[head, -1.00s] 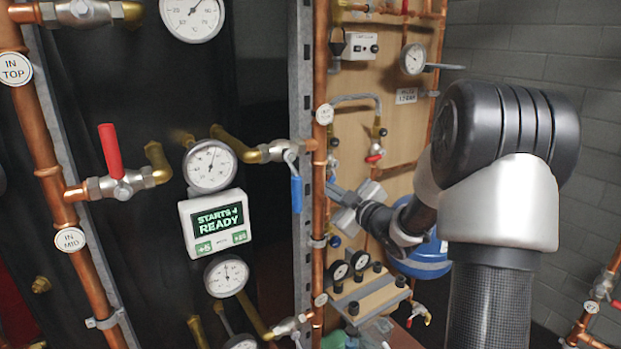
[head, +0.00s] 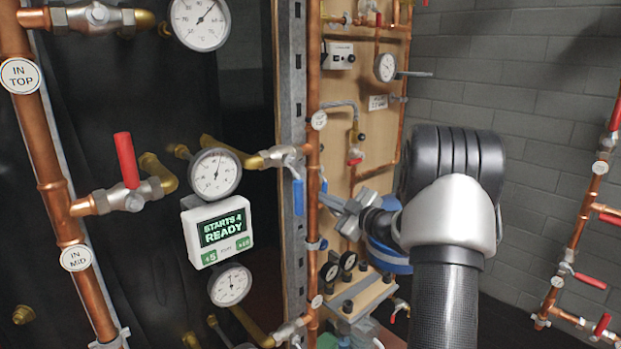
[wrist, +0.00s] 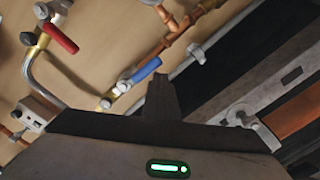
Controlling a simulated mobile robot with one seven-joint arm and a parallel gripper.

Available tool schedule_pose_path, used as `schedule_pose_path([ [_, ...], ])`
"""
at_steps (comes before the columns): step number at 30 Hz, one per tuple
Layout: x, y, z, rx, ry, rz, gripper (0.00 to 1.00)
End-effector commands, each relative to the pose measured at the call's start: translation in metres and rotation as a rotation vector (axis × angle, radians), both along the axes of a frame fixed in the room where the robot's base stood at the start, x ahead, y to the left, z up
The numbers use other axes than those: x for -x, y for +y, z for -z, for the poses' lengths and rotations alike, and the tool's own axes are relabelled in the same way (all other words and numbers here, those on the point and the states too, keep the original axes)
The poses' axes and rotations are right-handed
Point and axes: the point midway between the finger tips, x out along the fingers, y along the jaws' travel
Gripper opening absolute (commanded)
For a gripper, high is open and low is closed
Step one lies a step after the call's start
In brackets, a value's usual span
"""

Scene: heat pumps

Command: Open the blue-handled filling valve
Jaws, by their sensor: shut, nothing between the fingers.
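A blue valve handle (wrist: 145,70) shows in the wrist view, on a brass and copper pipe in front of the wooden board. In the head view a small blue piece (head: 323,184), perhaps this handle, shows beside the upright copper pipe. Another blue handle (head: 298,197) hangs down from a valve left of that pipe. My gripper (head: 333,202) is in front of the board, close to the copper pipe. In the wrist view its dark fingers (wrist: 161,92) are together, just below the blue handle in the picture. They hold nothing; I cannot tell whether they touch the handle.
A red-handled valve (wrist: 58,37) is left of the blue handle in the wrist view. A grey metal upright (head: 291,120) and a copper pipe (head: 313,120) stand close left of my gripper. Gauges (head: 338,265) sit below it. A brick wall (head: 500,80) is behind.

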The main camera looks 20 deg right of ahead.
Motion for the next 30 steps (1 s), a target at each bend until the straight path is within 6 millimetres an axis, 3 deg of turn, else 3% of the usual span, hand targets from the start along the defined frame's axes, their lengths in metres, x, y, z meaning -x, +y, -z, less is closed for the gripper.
schedule_pose_path([
  [10,-0.0019,-0.0102,0.0053,-0.001,0.004,0.005,0.00],
  [30,-0.0038,-0.0116,0.0048,0.001,0.004,0.011,0.00],
])
